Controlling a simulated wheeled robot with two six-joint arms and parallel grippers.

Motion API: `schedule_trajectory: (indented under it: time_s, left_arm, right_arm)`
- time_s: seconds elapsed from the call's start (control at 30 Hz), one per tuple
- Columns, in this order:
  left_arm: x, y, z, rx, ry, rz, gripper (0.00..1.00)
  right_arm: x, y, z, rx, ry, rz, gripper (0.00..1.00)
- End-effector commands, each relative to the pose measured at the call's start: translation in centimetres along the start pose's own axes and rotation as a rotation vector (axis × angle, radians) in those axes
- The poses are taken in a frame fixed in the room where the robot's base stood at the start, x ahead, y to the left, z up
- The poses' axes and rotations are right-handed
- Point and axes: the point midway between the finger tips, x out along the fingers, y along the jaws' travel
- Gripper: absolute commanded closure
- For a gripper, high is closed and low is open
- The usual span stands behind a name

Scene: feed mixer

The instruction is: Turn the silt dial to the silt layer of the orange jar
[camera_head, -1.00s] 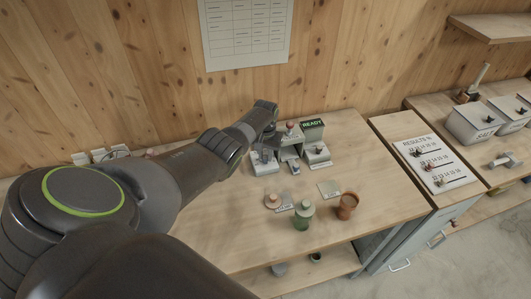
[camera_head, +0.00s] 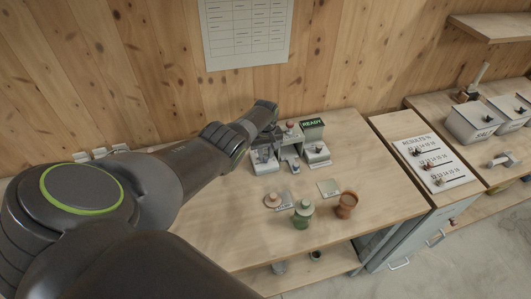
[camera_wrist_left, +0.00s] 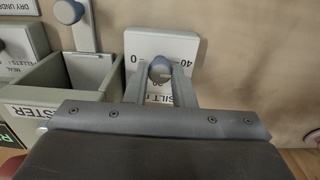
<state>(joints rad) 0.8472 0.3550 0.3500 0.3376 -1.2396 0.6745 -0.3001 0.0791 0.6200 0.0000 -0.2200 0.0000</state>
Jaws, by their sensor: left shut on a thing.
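The silt dial is a white plate (camera_wrist_left: 178,48) in the left wrist view, marked 0 at one side and 40 at the other, with SILT lettering partly covered. My left gripper (camera_wrist_left: 160,74) is shut on its grey round knob (camera_wrist_left: 160,68), a finger on either side. The knob's pointer setting cannot be made out. In the head view, the orange jar (camera_head: 346,205) stands upright on the bench, right of the green jar (camera_head: 302,215). Its layers are too small to read. My right gripper is out of view.
The grey and white mixer (camera_head: 291,139) with a READY sign (camera_head: 312,123) stands at the back of the bench. A results board (camera_head: 436,163) is at the right.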

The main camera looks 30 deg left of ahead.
Motion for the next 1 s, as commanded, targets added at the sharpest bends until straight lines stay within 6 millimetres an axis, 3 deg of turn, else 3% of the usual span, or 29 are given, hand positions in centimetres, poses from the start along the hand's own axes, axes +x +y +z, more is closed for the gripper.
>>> schedule_trajectory:
  time_s: [0.43,0.47,0.6,1.0]
  left_arm:
    - [-0.23,0.13,-0.2,-0.009,0.006,0.004,1.0]
    - [-0.23,0.13,-0.2,-0.009,0.005,0.004,0.74]
    - [-0.17,0.1,-0.14,-0.009,0.004,0.003,0.56]
    - [-0.24,0.05,-0.08,-0.008,0.001,0.002,0.56]
  right_arm:
    - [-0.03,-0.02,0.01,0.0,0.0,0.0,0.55]
    - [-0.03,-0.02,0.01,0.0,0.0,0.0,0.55]
    - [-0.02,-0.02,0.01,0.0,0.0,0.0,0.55]
    - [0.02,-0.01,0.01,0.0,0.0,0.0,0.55]
